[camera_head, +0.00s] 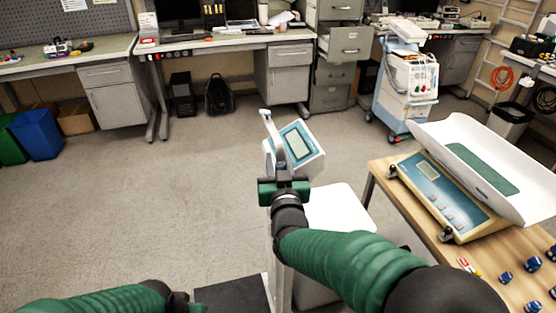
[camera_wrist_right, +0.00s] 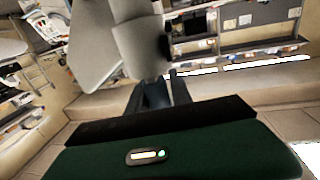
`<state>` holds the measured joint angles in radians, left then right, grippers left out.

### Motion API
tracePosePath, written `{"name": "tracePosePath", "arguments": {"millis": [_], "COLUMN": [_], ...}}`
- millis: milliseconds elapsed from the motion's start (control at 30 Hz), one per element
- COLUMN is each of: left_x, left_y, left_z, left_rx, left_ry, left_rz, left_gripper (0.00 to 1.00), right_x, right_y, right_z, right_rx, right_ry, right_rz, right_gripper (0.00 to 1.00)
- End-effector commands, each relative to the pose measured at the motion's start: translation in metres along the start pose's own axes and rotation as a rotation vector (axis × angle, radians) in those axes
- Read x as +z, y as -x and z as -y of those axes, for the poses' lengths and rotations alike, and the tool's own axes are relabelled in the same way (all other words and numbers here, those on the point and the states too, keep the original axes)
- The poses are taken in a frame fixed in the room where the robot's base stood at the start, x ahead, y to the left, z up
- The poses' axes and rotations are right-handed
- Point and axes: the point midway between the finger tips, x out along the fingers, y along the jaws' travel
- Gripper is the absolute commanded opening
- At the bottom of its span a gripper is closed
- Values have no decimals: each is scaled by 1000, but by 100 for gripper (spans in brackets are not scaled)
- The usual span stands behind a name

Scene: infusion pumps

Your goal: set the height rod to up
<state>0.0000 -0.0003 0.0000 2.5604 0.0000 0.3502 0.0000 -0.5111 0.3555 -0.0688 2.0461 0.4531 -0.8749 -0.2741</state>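A standing scale has a tilted blue-and-white display head (camera_head: 299,146) in the middle of the head view. A pale height rod (camera_head: 266,122) with a short top arm rises just left of the display. My right gripper (camera_head: 283,170), with its green body, is in front of the rod and below the display, hiding part of the post. In the right wrist view its dark fingers (camera_wrist_right: 160,93) point toward a large pale grey shape (camera_wrist_right: 110,45), and whether they touch or hold anything is unclear. My left forearm shows at the bottom left, with its gripper out of frame.
A wooden table (camera_head: 400,203) at the right holds a baby scale with a white tray (camera_head: 490,168) and several small blue items. A white chair-like seat (camera_head: 338,207) stands beside the post. A medical cart (camera_head: 408,85) is at the back. The floor at left is clear.

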Motion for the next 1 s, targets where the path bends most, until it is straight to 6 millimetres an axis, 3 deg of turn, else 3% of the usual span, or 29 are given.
{"name": "tracePosePath", "arguments": {"millis": [33,200,1000], "left_x": [0,0,0], "left_y": [0,0,0], "left_z": [0,0,0], "left_rx": [0,0,0], "left_ry": [0,0,0], "left_rz": [0,0,0], "left_gripper": [36,36,36], "right_x": [0,0,0], "right_y": [0,0,1], "right_z": [0,0,0], "right_rx": [0,0,-1], "right_ry": [0,0,0], "right_rz": [0,0,1], "right_gripper": [18,0,0]}}
